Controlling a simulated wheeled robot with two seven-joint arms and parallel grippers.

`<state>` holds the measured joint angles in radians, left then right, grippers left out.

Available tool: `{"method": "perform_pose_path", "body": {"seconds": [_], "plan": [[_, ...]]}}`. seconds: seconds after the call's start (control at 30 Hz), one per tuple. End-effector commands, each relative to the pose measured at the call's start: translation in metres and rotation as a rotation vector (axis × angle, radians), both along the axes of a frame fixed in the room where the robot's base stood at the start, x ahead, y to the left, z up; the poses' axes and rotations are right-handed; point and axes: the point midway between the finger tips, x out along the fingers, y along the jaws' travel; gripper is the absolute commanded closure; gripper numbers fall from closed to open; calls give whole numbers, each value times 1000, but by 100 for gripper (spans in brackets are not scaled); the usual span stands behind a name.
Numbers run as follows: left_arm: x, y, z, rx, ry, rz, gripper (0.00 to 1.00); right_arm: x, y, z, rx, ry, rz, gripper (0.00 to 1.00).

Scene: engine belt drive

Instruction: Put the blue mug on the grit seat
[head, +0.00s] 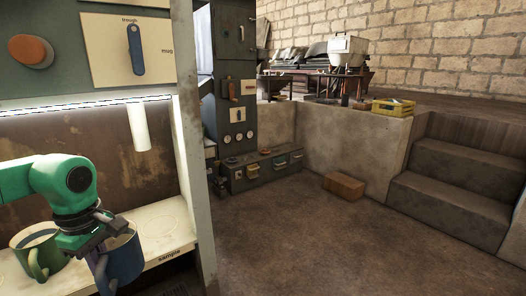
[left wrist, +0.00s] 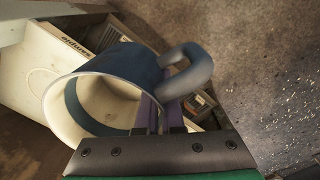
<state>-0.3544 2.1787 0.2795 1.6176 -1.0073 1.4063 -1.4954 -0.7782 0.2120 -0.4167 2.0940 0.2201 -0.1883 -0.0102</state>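The blue mug (head: 125,262) is at the front edge of the cream shelf (head: 160,228) in the head view, at lower left. My left gripper (head: 97,243) is at its rim, on the handle side, and appears shut on it. In the left wrist view the blue mug (left wrist: 135,75) shows its pale inside and thick handle, with my fingers (left wrist: 158,117) at its wall. The mug overlaps the shelf edge; I cannot tell whether it touches the shelf. No seat that I can read as grit shows; a "sample" label (head: 176,254) is on the shelf edge. My right gripper is not in view.
A green mug (head: 36,250) stands on the shelf left of the blue mug. A faint ring (head: 160,226) marks bare shelf at right. A white cylinder (head: 140,127) hangs above the shelf. A side post (head: 192,150) bounds the shelf's right end. Open floor lies beyond.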

Motion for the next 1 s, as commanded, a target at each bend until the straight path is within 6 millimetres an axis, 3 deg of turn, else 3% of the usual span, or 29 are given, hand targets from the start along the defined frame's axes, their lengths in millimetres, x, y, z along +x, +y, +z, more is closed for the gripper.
{"method": "perform_pose_path", "body": {"seconds": [0.6,1.0], "plan": [[-38,-99,-124,-7,1,-1010,100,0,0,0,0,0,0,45],[-51,-137,-171,-7,-4,-1402,100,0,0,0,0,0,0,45]]}}
